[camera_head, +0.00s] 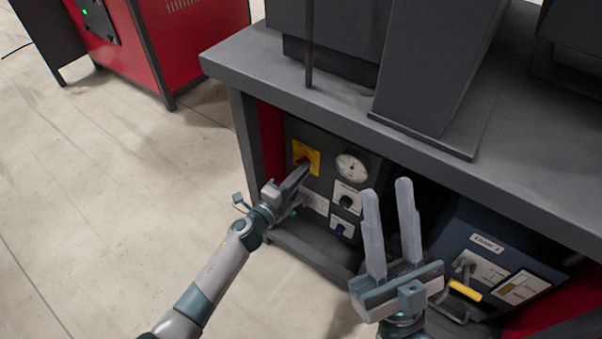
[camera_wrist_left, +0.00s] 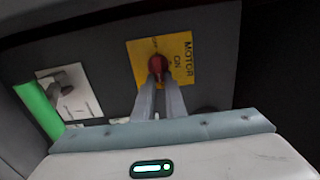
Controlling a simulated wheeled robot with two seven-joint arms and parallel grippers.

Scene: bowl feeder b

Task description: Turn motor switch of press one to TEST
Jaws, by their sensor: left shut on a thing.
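The motor switch is a red knob (camera_wrist_left: 157,65) on a yellow plate (camera_wrist_left: 181,58) marked MOTOR and ON in the left wrist view. In the head view the yellow plate (camera_head: 313,157) sits at the upper left of the grey panel under the bench. My left gripper (camera_head: 304,166) reaches the plate from below. In the left wrist view its fingers (camera_wrist_left: 158,84) are shut on the red knob, hiding its lower part. Which position the knob points to I cannot tell. My right gripper (camera_head: 389,187) is open and empty in front of the bench, right of the panel.
A round gauge (camera_head: 352,168) and two more switches (camera_head: 347,201) (camera_head: 342,228) sit on the same panel. A blue-grey box with a yellow handle (camera_head: 465,291) stands at the right. The bench top (camera_head: 290,75) overhangs the panel. The floor at left is clear.

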